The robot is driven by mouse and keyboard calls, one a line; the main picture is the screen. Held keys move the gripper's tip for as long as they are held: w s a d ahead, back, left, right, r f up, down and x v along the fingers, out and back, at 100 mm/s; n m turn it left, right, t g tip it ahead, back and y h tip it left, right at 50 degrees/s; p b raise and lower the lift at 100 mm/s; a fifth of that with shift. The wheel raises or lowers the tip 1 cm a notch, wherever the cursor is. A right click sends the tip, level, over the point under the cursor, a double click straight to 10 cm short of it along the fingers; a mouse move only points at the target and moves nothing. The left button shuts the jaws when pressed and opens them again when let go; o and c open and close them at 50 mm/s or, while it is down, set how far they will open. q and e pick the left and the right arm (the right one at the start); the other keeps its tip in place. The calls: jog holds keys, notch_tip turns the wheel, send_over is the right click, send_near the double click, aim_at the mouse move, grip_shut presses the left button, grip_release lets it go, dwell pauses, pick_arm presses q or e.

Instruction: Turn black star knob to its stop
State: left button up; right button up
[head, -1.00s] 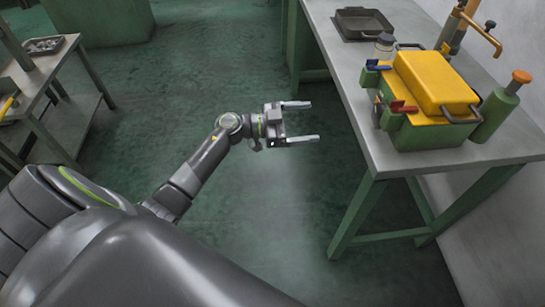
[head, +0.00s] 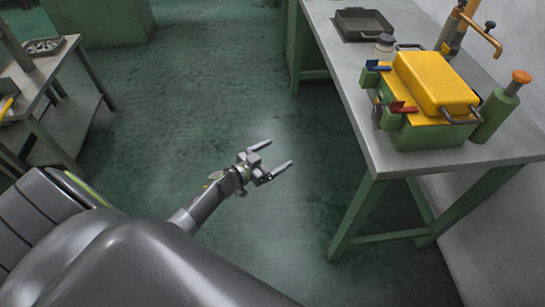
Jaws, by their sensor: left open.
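My left gripper (head: 280,153) is open and empty over the green floor, left of the workbench and well apart from it. Its two fingers point to the upper right. The green machine (head: 430,137) with a yellow lid (head: 435,82) stands on the bench at the right. It has a blue lever (head: 378,67), a red lever (head: 403,107) and a round grey part on its left side. I cannot make out a black star knob for certain. My right gripper is not in view.
The grey workbench (head: 392,165) has green legs. A dark tray (head: 363,24) lies at its far end. A small table (head: 62,57) is at the left. Open floor lies between.

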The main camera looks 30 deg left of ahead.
aim_at(375, 117)
pick_arm(q)
jog(key=shift+s+a+f+y, duration=0.15)
jog(key=shift+f+y, duration=0.15)
jog(key=shift+f, duration=0.1)
jog(key=w+d+r+m+g+h+b, duration=0.25)
jog(key=d+r+m+h, duration=0.2)
jog(key=r, duration=0.45)
jog(key=w+d+r+m+g+h+b, duration=0.1)
jog(key=d+r+m+g+h+b, duration=0.35)
jog(key=r, duration=0.45)
jog(key=shift+m+t, duration=0.5)
jog(key=shift+t, duration=0.3)
jog(key=x, duration=1.5)
jog(key=shift+w+d+f, duration=0.15)
jog(key=shift+d+f, duration=0.2)
jog(key=shift+w+d, duration=0.35)
jog(key=shift+d, duration=0.1)
